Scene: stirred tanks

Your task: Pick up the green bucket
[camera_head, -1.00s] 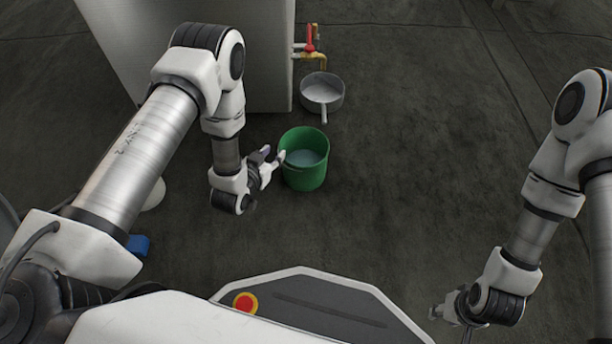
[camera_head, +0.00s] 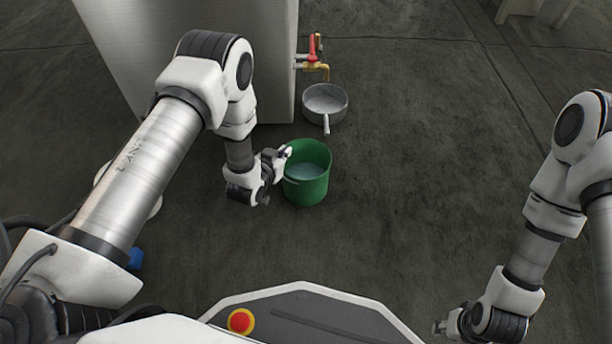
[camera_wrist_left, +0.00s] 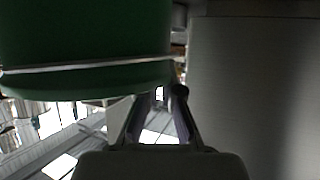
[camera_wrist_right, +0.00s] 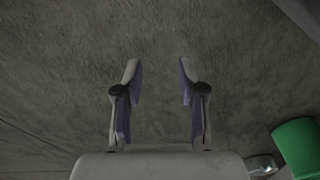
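The green bucket (camera_head: 308,190) stands upright on the floor with a pale content inside. Its side and a thin handle or rim line also fill the upper left of the left wrist view (camera_wrist_left: 85,35). My left gripper (camera_head: 284,153) is at the bucket's left upper edge. In the left wrist view its fingers (camera_wrist_left: 166,98) are drawn close together at the end of that thin line; the exact contact is hidden. My right gripper (camera_wrist_right: 157,75) is open and empty above bare floor, with part of the bucket (camera_wrist_right: 298,148) at lower right.
A grey pan (camera_head: 324,103) with a handle sits behind the bucket, below a red-handled brass tap (camera_head: 315,62) on a large pale tank (camera_head: 200,20). A blue thing (camera_head: 136,258) lies at left. Floor right of the bucket is clear.

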